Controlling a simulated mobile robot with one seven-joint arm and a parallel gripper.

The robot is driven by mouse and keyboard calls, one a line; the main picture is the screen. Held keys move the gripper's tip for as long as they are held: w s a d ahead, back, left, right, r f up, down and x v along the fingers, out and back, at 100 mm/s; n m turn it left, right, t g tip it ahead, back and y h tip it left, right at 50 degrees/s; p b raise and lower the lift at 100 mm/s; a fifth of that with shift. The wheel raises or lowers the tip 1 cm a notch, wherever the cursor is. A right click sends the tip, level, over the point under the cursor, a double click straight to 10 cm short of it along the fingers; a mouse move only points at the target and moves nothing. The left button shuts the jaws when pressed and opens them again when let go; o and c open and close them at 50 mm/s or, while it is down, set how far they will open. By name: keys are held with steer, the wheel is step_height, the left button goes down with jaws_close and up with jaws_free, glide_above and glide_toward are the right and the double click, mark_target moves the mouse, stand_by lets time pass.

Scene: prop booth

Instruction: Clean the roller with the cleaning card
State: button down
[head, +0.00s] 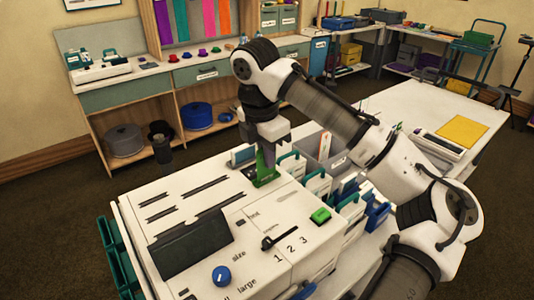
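A white machine (297,248) stands in front of me, with several dark slots in its top and a black flap (192,246). It also has a blue knob (221,276), a black lever (279,236) beside the numbers 1 2 3, and a green button (321,215). My gripper (266,150) points down over the machine's back right corner. A green piece (265,170) shows directly below it, at the machine's top. I cannot tell whether the fingers hold it or whether it is the cleaning card. I cannot make out the roller.
Bins with green and blue handles (318,183) line the machine's right side, close to my arm. A grey box (322,150) with cards stands behind them. A white table with a yellow sheet (462,131) is at right. Shelves (190,85) line the back wall. Open floor lies at left.

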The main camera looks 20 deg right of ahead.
mark_target(267, 171)
steer(key=shift+r+p, duration=1.25)
steer(key=shift+p, duration=0.05)
steer(key=shift+f, duration=0.15)
steer(key=shift+f+b, duration=1)
steer(key=shift+f, duration=1.7)
steer(key=shift+s+a+f, duration=0.1)
steer(key=shift+s+f, duration=0.1)
steer(key=shift+f, duration=0.4)
steer(key=shift+r, duration=0.2)
steer(key=shift+w+r+p, duration=0.1)
steer(key=shift+r+p, duration=0.5)
steer(key=shift+p, duration=0.15)
step_height(267, 171, up, 4)
steer(key=p, duration=0.3)
steer(key=shift+w+r, duration=0.1)
steer(key=shift+r, duration=0.05)
